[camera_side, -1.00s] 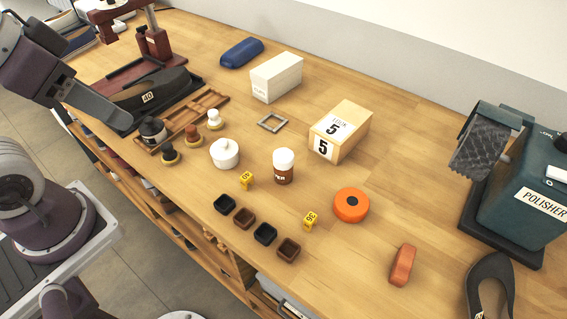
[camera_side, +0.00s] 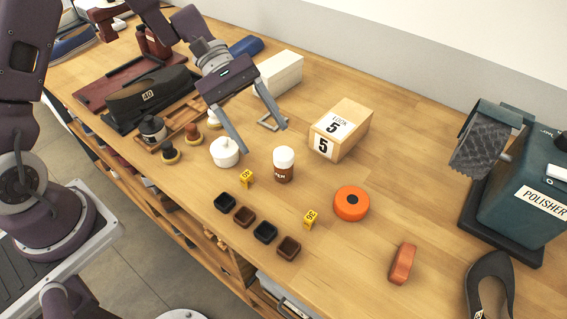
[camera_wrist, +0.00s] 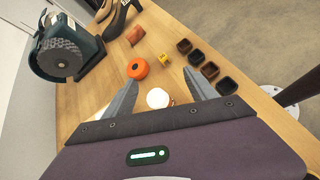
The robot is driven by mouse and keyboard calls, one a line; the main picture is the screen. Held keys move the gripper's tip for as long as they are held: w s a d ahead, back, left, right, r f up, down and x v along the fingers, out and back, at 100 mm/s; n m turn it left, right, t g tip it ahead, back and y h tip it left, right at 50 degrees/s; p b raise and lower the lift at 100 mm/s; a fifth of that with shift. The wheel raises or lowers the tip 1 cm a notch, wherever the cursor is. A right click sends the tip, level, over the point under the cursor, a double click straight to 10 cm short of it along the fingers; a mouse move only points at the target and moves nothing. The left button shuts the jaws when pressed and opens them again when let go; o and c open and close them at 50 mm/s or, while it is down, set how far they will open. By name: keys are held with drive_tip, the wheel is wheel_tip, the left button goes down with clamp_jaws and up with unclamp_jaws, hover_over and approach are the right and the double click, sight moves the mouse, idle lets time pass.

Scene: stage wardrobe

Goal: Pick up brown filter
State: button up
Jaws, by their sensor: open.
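Nothing in view is plainly a filter. Two small brown square cups stand in a row with two black ones: one brown cup (camera_side: 288,249) at the row's near right end, the other brown cup (camera_side: 244,217) second from the left. They also show in the wrist view, the end one (camera_wrist: 184,46) and the other (camera_wrist: 210,70). A brown bottle (camera_side: 284,174) with a white cap stands behind the row. My gripper (camera_side: 265,139) is open and empty above the table, behind the bottle and away from the cups. In the wrist view its fingers (camera_wrist: 160,78) are spread apart.
Yellow numbered markers (camera_side: 310,219) stand by the cups. The polisher (camera_side: 520,195) is at right.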

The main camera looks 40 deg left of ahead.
sight(291, 170)
drive_tip(key=w+f+n+h, duration=0.1)
drive_tip(key=f, duration=0.2)
drive_tip(key=w+f+n+t+h, duration=0.1)
drive_tip(key=f+n, duration=0.1)
drive_tip(key=f, duration=0.1)
drive_tip(key=w+f+n, duration=0.2)
drive_tip(key=f, duration=0.1)
drive_tip(key=shift+a+t+h, duration=0.2)
drive_tip(key=shift+t+h, duration=0.1)
drive_tip(key=shift+h, duration=0.1)
drive_tip(key=shift+d+f+n, duration=0.15)
drive_tip(key=shift+f+n, duration=0.15)
drive_tip(key=x, duration=0.6)
drive_tip(key=shift+s+d+f, duration=0.1)
drive_tip(key=shift+s+d, duration=0.1)
drive_tip(key=shift+d, duration=0.15)
clamp_jaws()
